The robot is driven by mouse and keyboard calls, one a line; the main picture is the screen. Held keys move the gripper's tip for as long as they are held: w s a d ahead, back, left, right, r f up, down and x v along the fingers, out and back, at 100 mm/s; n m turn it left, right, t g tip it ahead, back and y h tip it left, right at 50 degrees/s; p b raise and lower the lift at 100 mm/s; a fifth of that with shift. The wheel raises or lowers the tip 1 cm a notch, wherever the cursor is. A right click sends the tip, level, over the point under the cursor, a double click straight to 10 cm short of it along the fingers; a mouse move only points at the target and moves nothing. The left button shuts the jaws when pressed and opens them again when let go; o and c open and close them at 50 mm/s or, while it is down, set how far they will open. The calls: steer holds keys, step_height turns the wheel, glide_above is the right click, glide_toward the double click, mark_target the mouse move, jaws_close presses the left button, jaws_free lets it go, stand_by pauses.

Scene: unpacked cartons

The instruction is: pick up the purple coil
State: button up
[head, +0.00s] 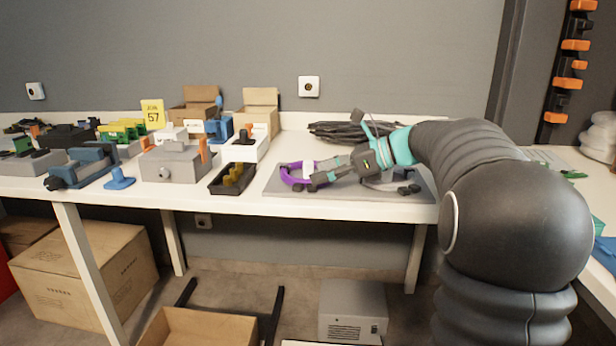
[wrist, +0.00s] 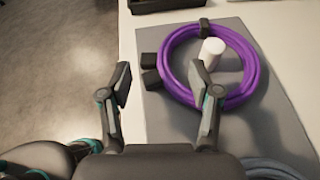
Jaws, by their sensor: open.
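The purple coil (head: 291,181) lies on a grey mat (head: 290,206) on the white table, left of my gripper in the head view. In the wrist view the purple coil (wrist: 251,66) is a flat ring around a white cylinder (wrist: 211,52), with a dark clip on its far side. My gripper (wrist: 164,88) is open, its fingers apart. In the wrist view the right finger overlaps the near left part of the ring; the left finger is over the table's edge side. Whether the finger touches the coil I cannot tell. The head view also shows my gripper (head: 322,177) low beside the coil.
Two small dark blocks (wrist: 150,70) sit at the ring's left. A black tray (head: 233,178) with yellow pieces stands left of the mat. A black cable bundle (head: 340,131) lies behind. Grey and blue devices (head: 175,163) fill the table's left. The table's front edge is close.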

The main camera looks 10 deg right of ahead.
mark_target(298, 180)
steer(key=shift+b+x, duration=0.45)
steer(key=shift+x, duration=2.45)
steer(key=shift+s, duration=0.2)
steer(key=c, duration=1.1)
steer(key=shift+r, duration=0.1)
